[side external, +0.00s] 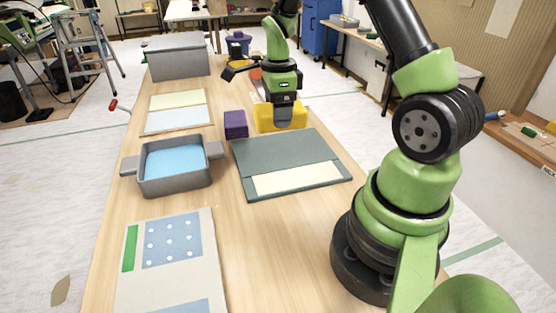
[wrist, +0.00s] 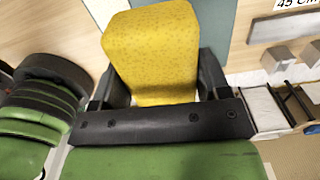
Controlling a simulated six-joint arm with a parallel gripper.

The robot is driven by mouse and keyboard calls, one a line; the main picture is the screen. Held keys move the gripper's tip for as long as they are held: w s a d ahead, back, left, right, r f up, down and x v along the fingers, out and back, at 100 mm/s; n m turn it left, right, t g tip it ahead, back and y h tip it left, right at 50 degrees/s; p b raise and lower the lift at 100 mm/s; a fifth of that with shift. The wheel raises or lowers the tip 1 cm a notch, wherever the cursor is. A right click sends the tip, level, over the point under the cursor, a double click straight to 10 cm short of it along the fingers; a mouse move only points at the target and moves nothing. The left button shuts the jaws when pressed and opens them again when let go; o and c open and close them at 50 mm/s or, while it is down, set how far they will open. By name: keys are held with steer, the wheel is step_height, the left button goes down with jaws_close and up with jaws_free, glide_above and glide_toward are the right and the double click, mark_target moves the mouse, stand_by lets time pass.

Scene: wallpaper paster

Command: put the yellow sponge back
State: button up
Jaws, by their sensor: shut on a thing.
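The yellow sponge (side external: 264,117) is at the back of the dark green board, just right of a purple block (side external: 235,124). My gripper (side external: 283,112) points down with its fingers around the sponge and is shut on it. In the wrist view the speckled yellow sponge (wrist: 152,45) sits between the two dark fingers of my gripper (wrist: 155,92). Whether the sponge touches the table is hard to tell. The side view hides part of the sponge behind a finger.
A dark green board (side external: 265,152) with a cream sheet lies in front of the sponge. A grey tray (side external: 175,188) with blue liquid stands to the left. A grey box (side external: 180,62) and a pale panelled board (side external: 178,112) are farther back. A dotted board (side external: 190,275) lies front left.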

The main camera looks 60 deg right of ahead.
step_height(320, 180, down, 10)
steer(key=shift+r, duration=0.2)
stand_by(0.3)
steer(key=shift+f, duration=0.1)
steer(key=shift+f, duration=0.1)
steer(key=o, duration=0.9)
steer(key=shift+o, duration=0.2)
